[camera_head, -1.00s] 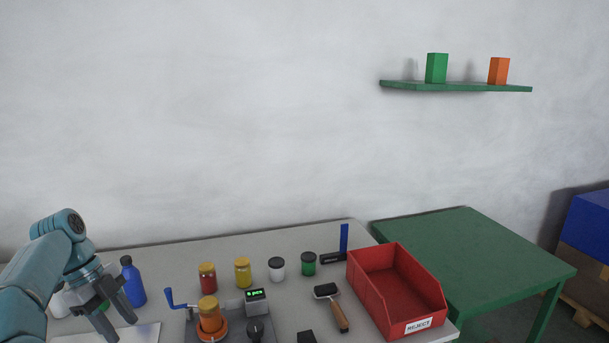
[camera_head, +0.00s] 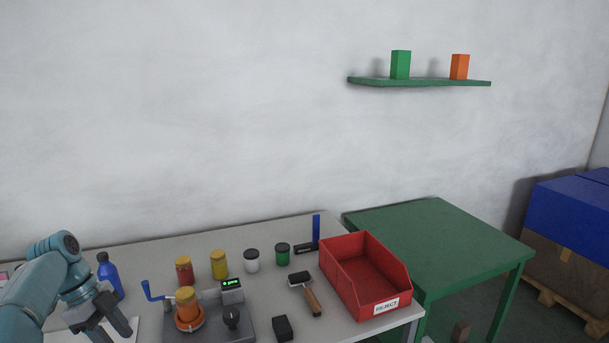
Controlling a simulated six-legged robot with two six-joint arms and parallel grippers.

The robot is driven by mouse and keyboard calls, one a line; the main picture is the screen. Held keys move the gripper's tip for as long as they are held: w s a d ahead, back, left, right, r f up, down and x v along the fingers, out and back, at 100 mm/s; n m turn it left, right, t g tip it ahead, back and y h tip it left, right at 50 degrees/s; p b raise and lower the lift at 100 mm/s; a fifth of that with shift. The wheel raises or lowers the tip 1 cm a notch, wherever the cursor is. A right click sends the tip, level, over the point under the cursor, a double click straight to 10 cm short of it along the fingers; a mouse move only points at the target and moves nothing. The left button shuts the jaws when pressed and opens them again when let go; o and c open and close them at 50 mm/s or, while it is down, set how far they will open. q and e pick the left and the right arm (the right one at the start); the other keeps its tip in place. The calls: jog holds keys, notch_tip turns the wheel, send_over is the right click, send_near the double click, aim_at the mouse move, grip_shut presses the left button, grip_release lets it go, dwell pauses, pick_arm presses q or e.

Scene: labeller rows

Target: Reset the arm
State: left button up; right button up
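My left gripper (camera_head: 110,332) is at the lower left of the head view, above a pale sheet at the front left of the grey table (camera_head: 160,247). Its two fingers point down and stand apart, with nothing seen between them. A blue bottle (camera_head: 109,275) stands just behind it. My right arm and gripper are not in view.
A labelling device (camera_head: 210,320) with a blue crank holds an orange jar (camera_head: 187,304). Several lidded jars stand behind it, including a red one (camera_head: 184,270). A green table (camera_head: 437,235) adjoins.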

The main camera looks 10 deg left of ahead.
pick_arm(q)
jog(key=w+d+f+n, duration=0.2)
jog(key=d+f+n, duration=0.1)
jog(key=d+f, duration=0.3)
jog(key=w+d+f+n, duration=0.1)
jog(key=d+f+n, duration=0.15)
jog(key=f, duration=0.65)
jog(key=s+d+f+n, duration=0.4)
jog(key=d+f, duration=0.6)
jog(key=d, duration=0.1)
jog(key=s+d+f+n, duration=0.3)
jog(key=s+d, duration=0.4)
jog(key=s, duration=0.3)
jog(key=s+d+f+n, duration=0.3)
jog(key=s+d+n, duration=0.3)
jog(key=s, duration=0.4)
jog(key=shift+s+d, duration=0.3)
jog(key=shift+d, duration=0.25)
